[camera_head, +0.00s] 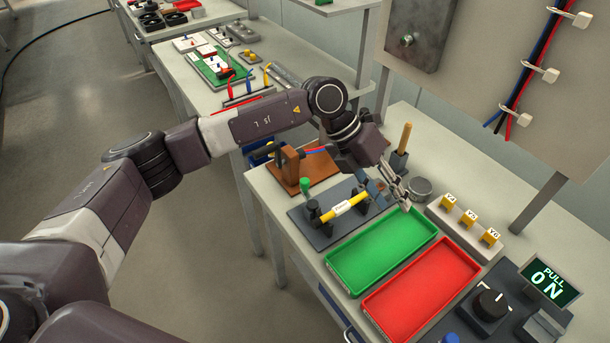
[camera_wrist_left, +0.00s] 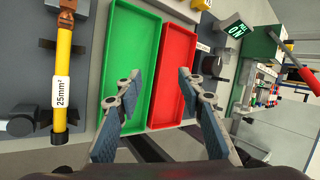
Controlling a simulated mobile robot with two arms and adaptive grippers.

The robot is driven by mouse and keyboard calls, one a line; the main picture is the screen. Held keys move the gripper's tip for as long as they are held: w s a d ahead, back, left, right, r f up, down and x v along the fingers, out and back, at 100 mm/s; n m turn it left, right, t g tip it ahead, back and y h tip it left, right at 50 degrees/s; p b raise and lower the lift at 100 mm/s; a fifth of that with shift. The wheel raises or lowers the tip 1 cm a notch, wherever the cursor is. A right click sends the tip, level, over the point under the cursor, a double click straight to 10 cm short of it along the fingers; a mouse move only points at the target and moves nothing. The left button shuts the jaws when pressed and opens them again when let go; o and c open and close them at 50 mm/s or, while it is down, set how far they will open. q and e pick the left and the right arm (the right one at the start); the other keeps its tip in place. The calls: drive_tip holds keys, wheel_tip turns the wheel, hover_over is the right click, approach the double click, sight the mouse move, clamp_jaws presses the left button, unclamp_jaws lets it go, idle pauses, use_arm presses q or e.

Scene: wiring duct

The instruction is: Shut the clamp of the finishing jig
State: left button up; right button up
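The finishing jig is a dark plate (camera_head: 324,234) with black holders near the front of the bench. A yellow cable piece (camera_head: 345,206) with a white label lies across its holders. In the left wrist view the yellow piece (camera_wrist_left: 64,75) reads "25mm²", and no green knob shows there. My left gripper (camera_head: 403,197) is to the right of the jig, above the far end of the green tray. Its fingers (camera_wrist_left: 155,86) are apart and empty. My right gripper is not in view.
A green tray (camera_head: 383,252) and a red tray (camera_head: 422,289) lie right of the jig. Behind are a brown wooden stand (camera_head: 290,165), a round grey tin (camera_head: 420,187) and yellow tags on a block (camera_head: 470,217). A control box with an "ON" display (camera_head: 549,281) stands at right.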

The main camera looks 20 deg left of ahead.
use_arm(q)
drive_tip(key=w+a+n+y, duration=0.1)
drive_tip(key=w+a+y, duration=0.35)
drive_tip(key=a, duration=0.85)
drive_tip(key=r+n+y, duration=0.1)
drive_tip(key=r+y, duration=0.1)
drive_tip(key=y, duration=0.1)
hover_over(305, 180)
drive_tip(key=shift+t, duration=0.3)
drive_tip(key=shift+s+a+f+p, duration=0.1)
drive_tip(key=shift+a+f+p, duration=0.05)
drive_tip(key=shift+f+p, duration=0.2)
wheel_tip(305, 180, down, 6)
drive_tip(key=shift+p, duration=0.9)
drive_tip(key=shift+f, duration=0.45)
clamp_jaws()
